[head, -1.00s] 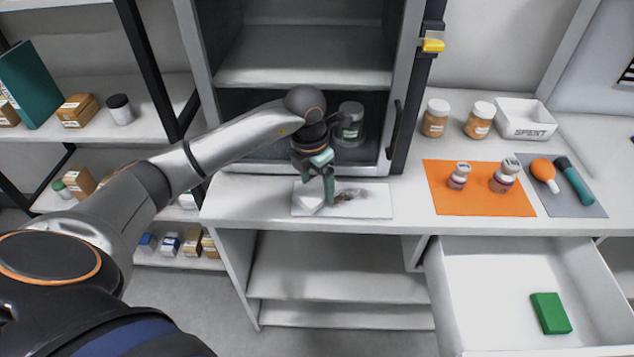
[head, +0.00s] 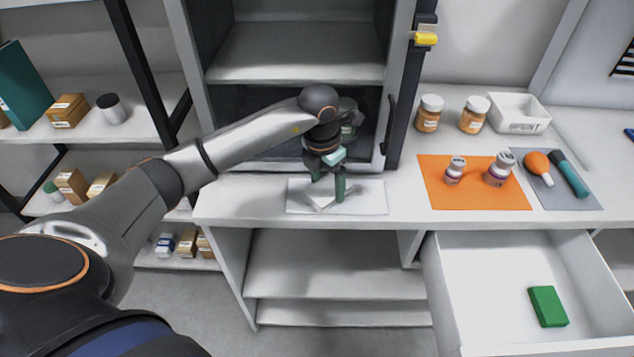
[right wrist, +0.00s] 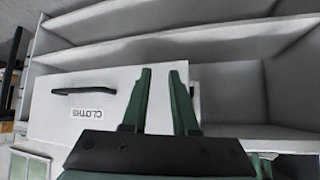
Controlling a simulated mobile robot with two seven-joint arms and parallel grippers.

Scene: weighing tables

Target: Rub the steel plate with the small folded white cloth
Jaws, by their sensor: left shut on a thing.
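The steel plate (head: 368,198) is a pale flat sheet lying on the bench in front of the open cabinet. My left gripper (head: 327,192) is over the plate's middle, pointing down and shut on the small folded white cloth (head: 316,200). The cloth is at the plate's surface, partly hidden by the fingers; I cannot tell how firmly it touches. No dark smear shows on the visible part of the plate. My right gripper (right wrist: 162,72) shows in the right wrist view, open and empty, in front of a white drawer front marked CLOTHS (right wrist: 95,103).
An orange mat (head: 475,196) with two small jars lies right of the plate. A grey mat (head: 580,200) holds an orange-bulbed tool and a teal-handled one. A glass jar (head: 348,118) stands behind my left gripper. An open drawer (head: 480,270) below holds a green block (head: 547,306).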

